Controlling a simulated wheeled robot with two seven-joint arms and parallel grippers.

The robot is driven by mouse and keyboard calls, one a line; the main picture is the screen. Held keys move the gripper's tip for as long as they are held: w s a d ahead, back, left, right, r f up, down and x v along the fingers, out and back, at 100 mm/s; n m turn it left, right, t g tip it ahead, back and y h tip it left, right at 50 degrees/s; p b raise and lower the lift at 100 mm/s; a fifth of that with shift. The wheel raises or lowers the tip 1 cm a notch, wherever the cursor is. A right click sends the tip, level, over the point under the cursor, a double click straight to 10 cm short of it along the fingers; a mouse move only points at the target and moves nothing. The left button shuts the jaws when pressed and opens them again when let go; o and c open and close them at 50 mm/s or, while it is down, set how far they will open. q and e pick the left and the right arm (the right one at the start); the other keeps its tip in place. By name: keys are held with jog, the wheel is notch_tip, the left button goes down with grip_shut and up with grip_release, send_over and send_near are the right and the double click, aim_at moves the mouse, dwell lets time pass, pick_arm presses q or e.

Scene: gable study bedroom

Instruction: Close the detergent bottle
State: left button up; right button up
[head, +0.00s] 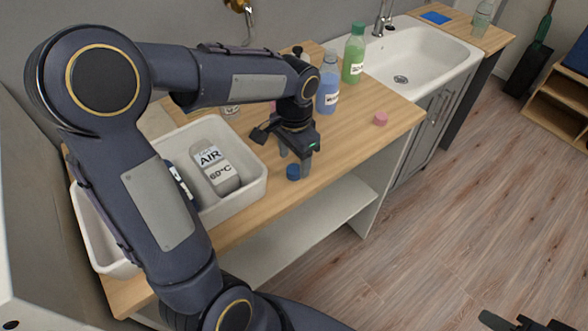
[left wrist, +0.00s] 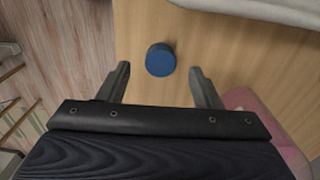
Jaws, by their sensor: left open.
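A small round blue cap (head: 293,172) lies on the wooden counter. My left gripper (head: 294,162) points down over it, open and empty. In the left wrist view the blue cap (left wrist: 160,60) shows between and slightly beyond the two fingertips, touching neither. A blue bottle (head: 328,88) with a white label stands upright behind the gripper; its narrow top looks bare. A green bottle (head: 353,55) with a green top stands behind it. I cannot read which is the detergent. My right gripper (head: 522,321) shows only in part at the bottom right edge.
A pink cap (head: 380,118) lies near the counter's right edge. A pink object (left wrist: 268,112), mostly hidden in the head view, stands by the gripper. A white bin (head: 250,185) holding a grey labelled bottle (head: 215,165) is left of the cap. A white sink (head: 445,52) is further right.

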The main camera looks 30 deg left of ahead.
aim_at(294, 169)
pick_arm(q)
notch_tip(294, 169, down, 3)
jog(key=shift+f, duration=0.15)
jog(key=c, duration=1)
jog(key=shift+c, duration=0.2)
jog(key=shift+r, duration=0.7)
jog(key=w+d+r, duration=0.1)
jog(key=d+r, duration=1)
jog(key=d, duration=0.3)
jog(key=shift+r, duration=0.35)
